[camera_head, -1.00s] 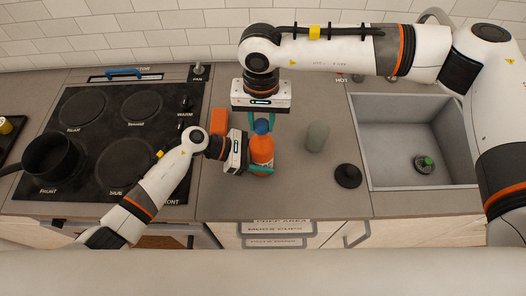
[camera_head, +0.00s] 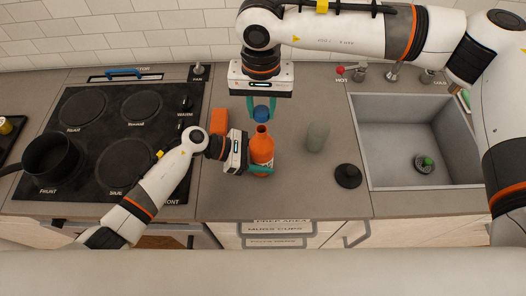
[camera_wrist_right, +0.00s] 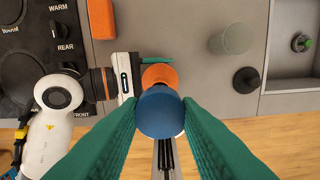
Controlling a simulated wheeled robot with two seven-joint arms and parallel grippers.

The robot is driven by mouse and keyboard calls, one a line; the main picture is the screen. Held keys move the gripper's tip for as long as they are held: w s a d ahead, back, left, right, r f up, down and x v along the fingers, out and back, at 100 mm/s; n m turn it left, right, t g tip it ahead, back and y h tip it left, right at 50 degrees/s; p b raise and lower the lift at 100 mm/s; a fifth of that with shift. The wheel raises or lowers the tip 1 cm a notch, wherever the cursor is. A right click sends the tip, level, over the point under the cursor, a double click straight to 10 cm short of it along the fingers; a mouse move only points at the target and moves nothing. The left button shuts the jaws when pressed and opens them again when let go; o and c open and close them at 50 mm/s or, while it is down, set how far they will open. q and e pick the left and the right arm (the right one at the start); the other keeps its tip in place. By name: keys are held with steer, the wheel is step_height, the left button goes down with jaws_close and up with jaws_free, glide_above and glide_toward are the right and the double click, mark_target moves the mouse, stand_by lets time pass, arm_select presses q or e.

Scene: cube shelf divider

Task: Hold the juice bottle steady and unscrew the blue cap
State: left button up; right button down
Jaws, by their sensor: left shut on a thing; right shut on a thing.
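The orange juice bottle (camera_head: 262,153) stands upright on the counter with its neck open at the top. My left gripper (camera_head: 261,168) is shut around the bottle from the left. The blue cap (camera_head: 262,113) is off the bottle, above and behind its neck in the head view. My right gripper (camera_head: 262,104) is shut on the cap and points down. In the right wrist view the cap (camera_wrist_right: 161,112) sits between the two green fingers and hides part of the bottle (camera_wrist_right: 160,75).
An orange block (camera_head: 219,121) stands behind my left gripper. A grey-green cup (camera_head: 317,136) and a black round object (camera_head: 348,176) are to the right, before the sink (camera_head: 410,110). The stove with a black pot (camera_head: 52,155) is at left.

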arm_select(q)
steer(key=o, duration=1.2)
steer(key=shift+c, duration=0.2)
steer(key=v, duration=1.2)
steer(key=shift+f, duration=0.1)
